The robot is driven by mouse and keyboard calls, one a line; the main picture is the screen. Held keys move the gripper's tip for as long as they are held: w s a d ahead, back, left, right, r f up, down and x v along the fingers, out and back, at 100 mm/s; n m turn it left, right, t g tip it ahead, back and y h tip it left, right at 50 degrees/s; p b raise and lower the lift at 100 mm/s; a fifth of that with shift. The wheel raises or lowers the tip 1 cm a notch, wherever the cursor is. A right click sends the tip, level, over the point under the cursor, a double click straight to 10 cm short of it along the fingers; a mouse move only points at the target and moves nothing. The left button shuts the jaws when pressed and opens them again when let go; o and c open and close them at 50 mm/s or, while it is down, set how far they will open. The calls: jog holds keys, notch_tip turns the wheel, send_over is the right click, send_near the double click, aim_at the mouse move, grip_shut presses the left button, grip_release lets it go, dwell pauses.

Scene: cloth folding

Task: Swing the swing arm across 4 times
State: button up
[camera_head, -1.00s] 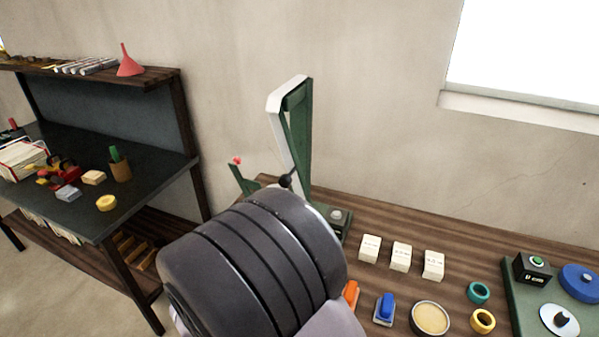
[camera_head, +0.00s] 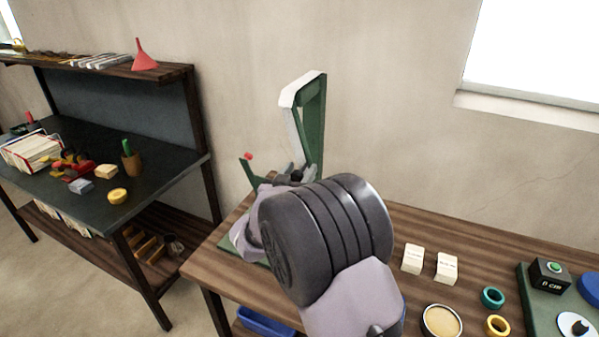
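A green stand (camera_head: 314,125) with a tall upright and a pale bent top stands at the back of the wooden table. A short, tilted green piece with a red tip (camera_head: 248,157) shows to its left. I cannot tell which part is the swing arm. My gripper (camera_head: 291,175) is at the foot of the upright, small and dark grey, mostly behind my own large arm joint. Its fingers are not clear, so I cannot tell whether it is open, shut or touching the stand. The stand's base (camera_head: 232,246) is partly covered by my arm.
Pale blocks (camera_head: 430,261), a round yellow-filled dish (camera_head: 442,321), teal (camera_head: 492,298) and yellow (camera_head: 498,325) rings and a green board (camera_head: 535,305) lie right of my arm. A dark workbench (camera_head: 150,190) with toys stands left. The wall is close behind.

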grip_shut()
dwell(1.3)
